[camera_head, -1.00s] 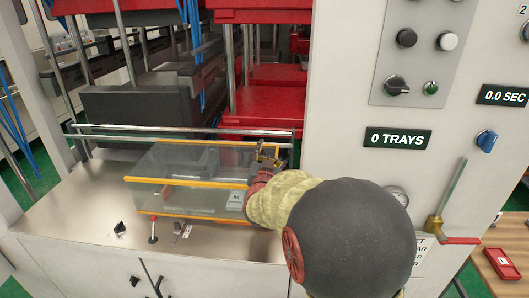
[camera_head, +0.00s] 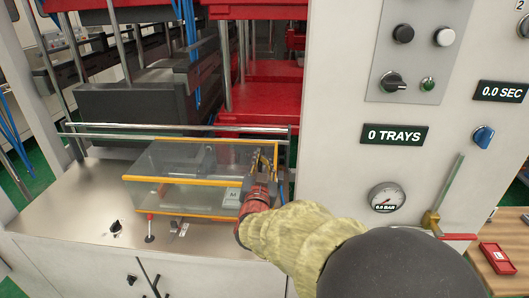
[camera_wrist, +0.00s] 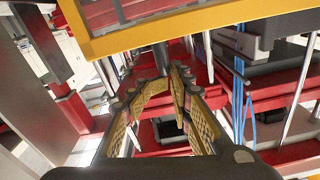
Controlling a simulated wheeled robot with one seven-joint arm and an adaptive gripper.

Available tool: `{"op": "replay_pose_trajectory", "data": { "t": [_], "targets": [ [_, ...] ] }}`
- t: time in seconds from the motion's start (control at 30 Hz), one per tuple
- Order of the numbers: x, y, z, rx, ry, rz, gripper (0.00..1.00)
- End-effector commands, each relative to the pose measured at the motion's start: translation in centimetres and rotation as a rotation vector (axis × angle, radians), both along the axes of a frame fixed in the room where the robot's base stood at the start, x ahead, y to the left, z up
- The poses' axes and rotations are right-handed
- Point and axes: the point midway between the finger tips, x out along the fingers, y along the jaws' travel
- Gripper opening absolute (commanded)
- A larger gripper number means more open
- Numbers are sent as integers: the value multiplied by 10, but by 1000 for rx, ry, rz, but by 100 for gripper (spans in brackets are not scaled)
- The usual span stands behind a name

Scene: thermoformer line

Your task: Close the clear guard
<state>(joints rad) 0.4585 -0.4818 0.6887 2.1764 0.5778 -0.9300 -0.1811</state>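The clear guard (camera_head: 165,160) is a see-through box with yellow edges over the steel deck, left of the control panel in the head view. My gripper (camera_head: 263,160) is at the guard's right end, fingers pointing up and away. In the wrist view my gripper (camera_wrist: 163,80) shows two yellow-padded fingers with a gap between them. The guard's yellow edge (camera_wrist: 200,28) crosses the top of that view. A short dark post (camera_wrist: 160,55) stands below this edge, near the fingertips. I cannot tell whether the fingers touch it.
A chrome rail (camera_head: 180,128) runs behind the guard. The white control panel (camera_head: 345,165) rises close on the right, with a pressure gauge (camera_head: 387,198). Red press parts (camera_head: 265,103) lie behind.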

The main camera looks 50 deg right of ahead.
Motion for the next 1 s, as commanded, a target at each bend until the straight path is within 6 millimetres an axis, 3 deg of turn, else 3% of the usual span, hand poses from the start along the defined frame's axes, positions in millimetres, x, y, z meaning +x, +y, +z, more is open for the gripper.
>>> {"op": "replay_pose_trajectory", "data": {
  "t": [0.03, 0.3, 1.0],
  "targets": [
    [-8, 11, -18, 19, 27, 5, 22],
    [-26, 33, -10, 10, 16, 3, 22],
    [-27, 36, -4, 7, 7, 7, 22]
  ]
}}
